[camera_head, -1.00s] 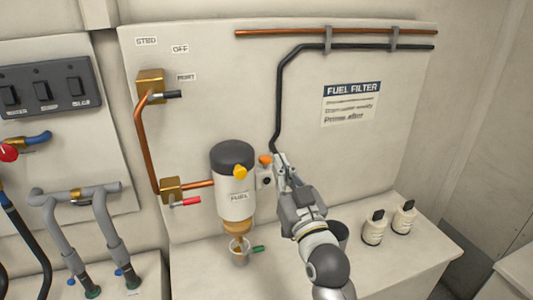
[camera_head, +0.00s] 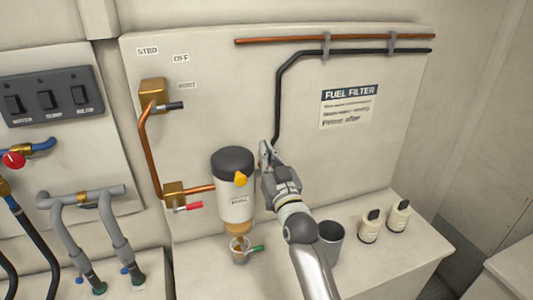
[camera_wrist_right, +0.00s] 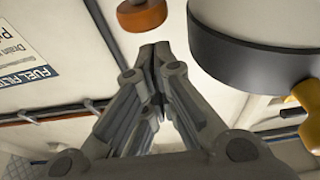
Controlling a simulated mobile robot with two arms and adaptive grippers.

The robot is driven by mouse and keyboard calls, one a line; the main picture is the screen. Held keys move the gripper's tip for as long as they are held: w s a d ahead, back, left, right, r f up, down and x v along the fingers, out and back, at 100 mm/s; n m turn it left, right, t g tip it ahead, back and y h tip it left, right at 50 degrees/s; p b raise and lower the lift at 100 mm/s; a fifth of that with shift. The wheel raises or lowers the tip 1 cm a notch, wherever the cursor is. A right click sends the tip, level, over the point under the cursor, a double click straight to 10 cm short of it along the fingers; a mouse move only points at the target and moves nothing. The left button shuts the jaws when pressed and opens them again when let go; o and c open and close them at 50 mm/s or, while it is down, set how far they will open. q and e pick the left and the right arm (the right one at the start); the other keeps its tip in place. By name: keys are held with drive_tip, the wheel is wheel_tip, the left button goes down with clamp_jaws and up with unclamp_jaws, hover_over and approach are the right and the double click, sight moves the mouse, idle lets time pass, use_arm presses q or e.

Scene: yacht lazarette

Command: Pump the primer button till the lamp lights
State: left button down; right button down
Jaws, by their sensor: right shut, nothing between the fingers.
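The primer button shows as an orange disc (camera_wrist_right: 142,14) at the top of the right wrist view, just beyond my fingertips and apart from them in the picture. In the head view it is hidden behind my right gripper (camera_head: 266,148). That gripper is shut and empty, with its fingertips in front of the panel, right of the fuel filter (camera_head: 236,205). The filter has a dark cap, which also shows in the right wrist view (camera_wrist_right: 265,45). I cannot make out a lamp. My left gripper is not in view.
A yellow knob (camera_head: 240,178) sticks out of the filter cap. A clear cup (camera_head: 240,252) is below the filter. A red-handled valve (camera_head: 188,207) is at left.

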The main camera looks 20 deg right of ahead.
drive_tip(key=shift+s+f, duration=0.2)
drive_tip(key=shift+f, duration=0.75)
wheel_tip(320, 180, down, 2)
drive_tip(key=shift+f+b, duration=0.1)
drive_tip(key=shift+b, duration=0.35)
